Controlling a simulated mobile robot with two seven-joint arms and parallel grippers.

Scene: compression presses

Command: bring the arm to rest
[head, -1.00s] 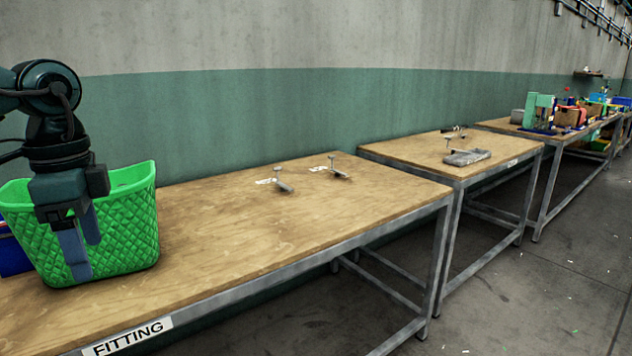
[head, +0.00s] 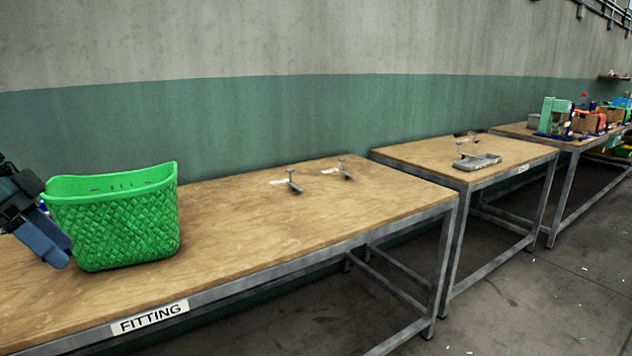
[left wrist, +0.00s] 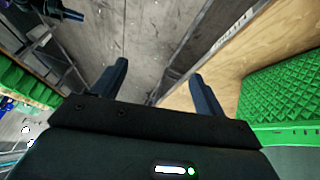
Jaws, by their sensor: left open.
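My left gripper (head: 42,240) is at the left edge of the head view, beside the left end of the green basket (head: 115,222). In the left wrist view its two fingers (left wrist: 160,85) stand apart with nothing between them, over the floor and the table's edge. The green basket also shows at the right of the left wrist view (left wrist: 282,95), apart from the fingers. Most of my left arm is outside the head view. My right gripper is not in view.
The wooden table marked FITTING (head: 240,235) carries two small metal pieces (head: 290,182) at its back. A second table (head: 420,155) holds a grey flat piece (head: 477,161). Farther right, a table holds several coloured things (head: 590,118). The floor (head: 540,310) at right is mostly clear.

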